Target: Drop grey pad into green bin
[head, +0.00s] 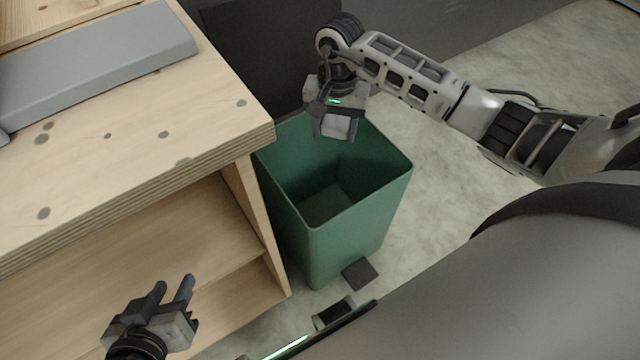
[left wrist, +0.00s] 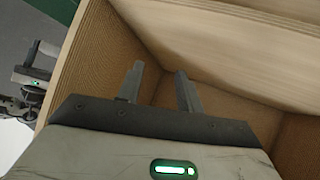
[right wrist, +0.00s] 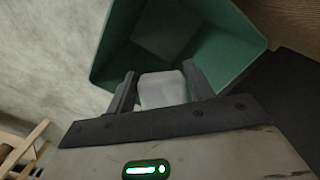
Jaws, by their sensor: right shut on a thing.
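The grey pad (right wrist: 162,88) is a small light-grey block held between the two fingers of my right gripper (right wrist: 160,85). In the head view the pad (head: 336,128) shows below my right gripper (head: 335,122), over the far part of the open green bin (head: 357,245). The right wrist view shows the bin (right wrist: 115,50) beyond the pad, with its inside in sight. My left gripper (head: 172,287) is open and empty in front of the wooden bench's shelves; its parted fingers also show in the left wrist view (left wrist: 160,85).
The wooden bench (head: 190,135) stands left of the bin, its edge close to the rim. A long grey slab (head: 100,65) lies on its top. A dark flat square (head: 360,273) lies on the floor by the bin. A dark panel (head: 255,45) stands behind. Floor to the right is clear.

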